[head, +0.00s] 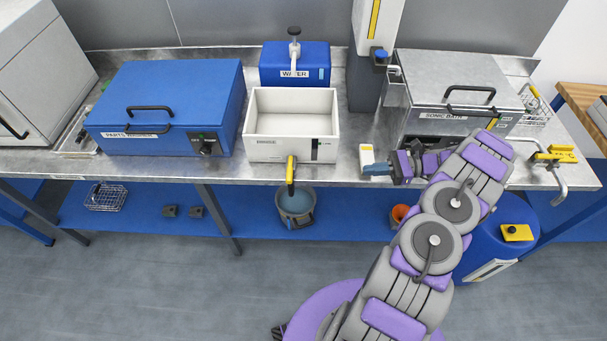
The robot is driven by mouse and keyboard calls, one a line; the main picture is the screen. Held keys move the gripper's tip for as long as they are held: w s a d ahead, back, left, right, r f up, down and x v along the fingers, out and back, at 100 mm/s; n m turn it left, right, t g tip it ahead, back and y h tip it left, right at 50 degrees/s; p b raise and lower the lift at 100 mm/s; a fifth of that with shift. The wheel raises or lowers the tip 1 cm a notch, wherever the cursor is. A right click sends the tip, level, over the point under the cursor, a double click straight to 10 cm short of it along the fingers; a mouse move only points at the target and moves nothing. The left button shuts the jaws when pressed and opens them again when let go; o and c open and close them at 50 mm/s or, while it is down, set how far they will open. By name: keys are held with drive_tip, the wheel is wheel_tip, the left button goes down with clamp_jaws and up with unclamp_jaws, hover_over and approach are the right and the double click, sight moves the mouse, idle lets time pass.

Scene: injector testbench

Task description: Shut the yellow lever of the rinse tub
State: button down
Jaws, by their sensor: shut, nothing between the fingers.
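The rinse tub (262,151) is a white open box on the steel bench, in the middle of the head view. A dark piece shows at the lever's lower end. My gripper (376,170) is right of the tub and lever, apart from both, low over the bench front. It is shut and empty. The fingers are small in view, and a small white and yellow piece shows beside them.
A grey bucket (295,204) stands below the lever on the blue lower shelf. The blue parts washer (168,90) is left of the tub; the sonic bath (455,75) is right. A blue water container (294,62) is behind. The bench front between lever and gripper looks clear.

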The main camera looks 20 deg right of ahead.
drive_tip(key=shift+m+t, duration=0.8)
drive_tip(key=shift+t, duration=0.1)
drive_tip(key=d+f, duration=0.1)
drive_tip(key=s+d+f, duration=0.1)
drive_tip(key=d+f, duration=0.1)
drive_tip(key=shift+s+f, duration=0.1)
drive_tip(key=shift+s, duration=0.15)
drive_tip(key=shift+w+a, duration=0.1)
drive_tip(key=shift+a, duration=0.1)
drive_tip(key=b, duration=0.3)
approach(290, 170)
drive_tip(key=w+a+f, duration=0.1)
drive_tip(key=a, duration=0.5)
drive_tip(key=shift+w, duration=0.2)
